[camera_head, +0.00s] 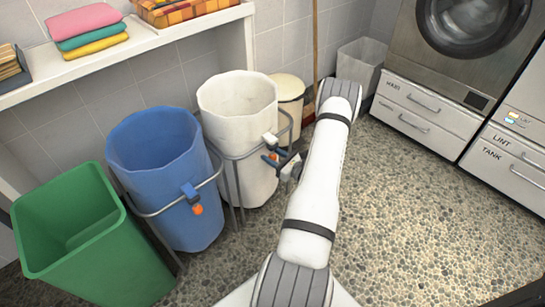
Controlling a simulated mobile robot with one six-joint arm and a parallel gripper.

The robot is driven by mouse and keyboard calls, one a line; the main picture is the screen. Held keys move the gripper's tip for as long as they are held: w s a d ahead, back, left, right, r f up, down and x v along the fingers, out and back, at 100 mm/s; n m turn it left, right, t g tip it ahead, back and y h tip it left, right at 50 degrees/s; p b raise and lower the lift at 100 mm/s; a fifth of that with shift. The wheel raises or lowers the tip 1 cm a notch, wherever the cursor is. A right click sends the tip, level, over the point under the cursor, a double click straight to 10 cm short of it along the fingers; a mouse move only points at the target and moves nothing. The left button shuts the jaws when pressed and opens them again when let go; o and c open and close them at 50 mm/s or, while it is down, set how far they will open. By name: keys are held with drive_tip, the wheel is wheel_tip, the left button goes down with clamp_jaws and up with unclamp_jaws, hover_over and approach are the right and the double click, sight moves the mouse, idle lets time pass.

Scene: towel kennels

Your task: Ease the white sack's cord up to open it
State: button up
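The white sack (226,135) stands upright in a metal frame at the middle left. Its round rim faces up and some of its pale inside shows. A small white cord lock (269,138) is on its right side, with an orange bead (273,156) just below. The cord itself is too small to make out. My gripper (275,157) is at the bead, its dark fingers pointing left toward the sack, below the lock. Whether the fingers are apart or closed on the bead is too small to tell.
A blue sack (165,150) with its own lock and orange bead stands left of the white one. A green bin (95,245) is further left. A cream bin (290,92) and a wooden pole (315,45) stand behind. Free floor (430,220) lies right, before the washer drawers.

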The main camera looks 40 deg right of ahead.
drive_tip(key=shift+o, duration=0.7)
drive_tip(key=shift+f, duration=0.1)
drive_tip(key=shift+s, duration=0.1)
drive_tip(key=p+v, duration=0.1)
drive_tip(key=v, duration=0.6)
drive_tip(key=shift+s+p, duration=0.3)
drive_tip(key=shift+p, duration=0.1)
drive_tip(key=shift+s, duration=0.1)
